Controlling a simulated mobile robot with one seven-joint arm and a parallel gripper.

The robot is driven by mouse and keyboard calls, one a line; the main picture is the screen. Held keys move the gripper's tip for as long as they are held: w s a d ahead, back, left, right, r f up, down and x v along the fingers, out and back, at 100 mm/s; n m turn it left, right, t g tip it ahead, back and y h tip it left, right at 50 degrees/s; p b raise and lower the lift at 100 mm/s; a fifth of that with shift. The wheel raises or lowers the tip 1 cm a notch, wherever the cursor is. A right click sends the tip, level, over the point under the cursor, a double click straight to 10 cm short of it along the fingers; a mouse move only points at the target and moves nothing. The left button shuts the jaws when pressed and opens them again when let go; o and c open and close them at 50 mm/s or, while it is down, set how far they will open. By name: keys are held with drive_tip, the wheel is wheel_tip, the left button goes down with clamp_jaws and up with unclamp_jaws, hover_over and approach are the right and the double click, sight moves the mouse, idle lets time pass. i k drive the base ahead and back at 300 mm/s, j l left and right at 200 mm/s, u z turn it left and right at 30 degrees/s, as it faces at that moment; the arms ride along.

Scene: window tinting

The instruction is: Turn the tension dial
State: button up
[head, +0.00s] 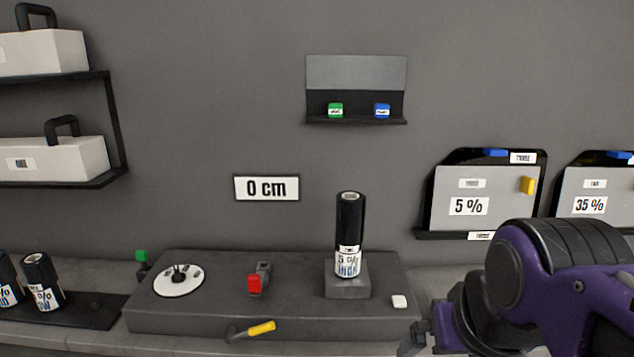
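A white round dial plate (178,282) with a black knob (179,271) sits at the left end of the dark grey bench block; it looks like the tension dial. Its markings are too small to read. My gripper (416,338) is at the bottom right, in front of the block's right end, well to the right of the dial and apart from it. Only part of the gripper shows beside my purple and black wrist, and its fingertips are not clear.
The dark block (300,318) also bears a red-ended lever (255,283), an upright black 5% film roll (350,235) and a white button (399,301). A yellow-handled tool (260,328) is at its front. A "0 cm" sign (266,188) hangs above. Film rolls (40,284) stand at left.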

sight(178, 276)
drive_tip(key=u, duration=1.35)
